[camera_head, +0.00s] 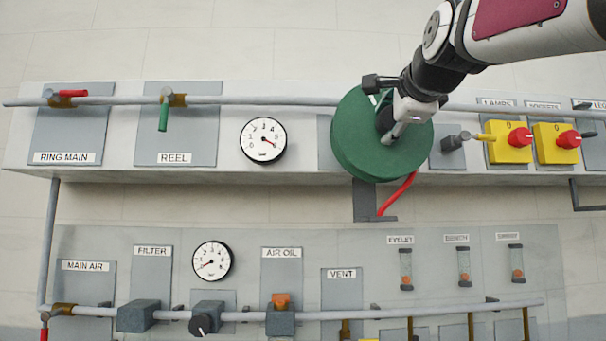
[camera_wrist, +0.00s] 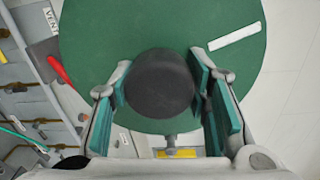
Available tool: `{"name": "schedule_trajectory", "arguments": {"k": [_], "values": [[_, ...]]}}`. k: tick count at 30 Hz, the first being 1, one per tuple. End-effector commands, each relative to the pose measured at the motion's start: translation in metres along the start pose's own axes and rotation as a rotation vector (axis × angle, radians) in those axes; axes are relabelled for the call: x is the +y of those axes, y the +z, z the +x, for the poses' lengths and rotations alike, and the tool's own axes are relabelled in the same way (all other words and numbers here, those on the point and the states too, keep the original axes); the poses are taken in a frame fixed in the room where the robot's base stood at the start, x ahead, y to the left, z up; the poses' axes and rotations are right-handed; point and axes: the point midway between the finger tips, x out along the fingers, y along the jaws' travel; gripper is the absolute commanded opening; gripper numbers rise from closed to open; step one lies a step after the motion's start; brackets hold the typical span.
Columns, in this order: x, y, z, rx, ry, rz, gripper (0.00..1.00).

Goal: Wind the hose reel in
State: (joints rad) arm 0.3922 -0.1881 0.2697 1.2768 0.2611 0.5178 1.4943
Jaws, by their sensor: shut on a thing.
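The hose reel is a green round drum (camera_head: 365,146) on the upper panel in the head view; its green face (camera_wrist: 160,30) fills much of the wrist view. My gripper (camera_head: 388,120) is in front of the drum. In the wrist view my gripper (camera_wrist: 160,85) has its two fingers on either side of a dark round knob (camera_wrist: 160,84) on the drum's face, shut on it. A red hose end (camera_head: 398,194) hangs below the drum and also shows in the wrist view (camera_wrist: 60,70). A white strip (camera_wrist: 233,37) marks the drum's face.
The REEL valve (camera_head: 164,112) has a green handle pointing down. The RING MAIN valve (camera_head: 72,94) has a red handle lying along the pipe. Yellow switch boxes (camera_head: 509,142) stand right of the drum. A lower panel with gauge (camera_head: 212,261) and pipe runs below.

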Motion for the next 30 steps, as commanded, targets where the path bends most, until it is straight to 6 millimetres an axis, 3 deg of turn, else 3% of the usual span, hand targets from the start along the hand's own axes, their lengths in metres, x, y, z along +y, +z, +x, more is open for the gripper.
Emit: {"name": "schedule_trajectory", "arguments": {"k": [12, 29, 30], "values": [[0.0002, -0.0006, 0.0003, -0.006, 0.002, 0.198, 0.0], [0.0009, -0.0007, 0.0007, -0.007, 0.003, 0.227, 0.0], [0.0009, -0.0007, 0.0007, -0.007, 0.003, 0.227, 0.48]]}}
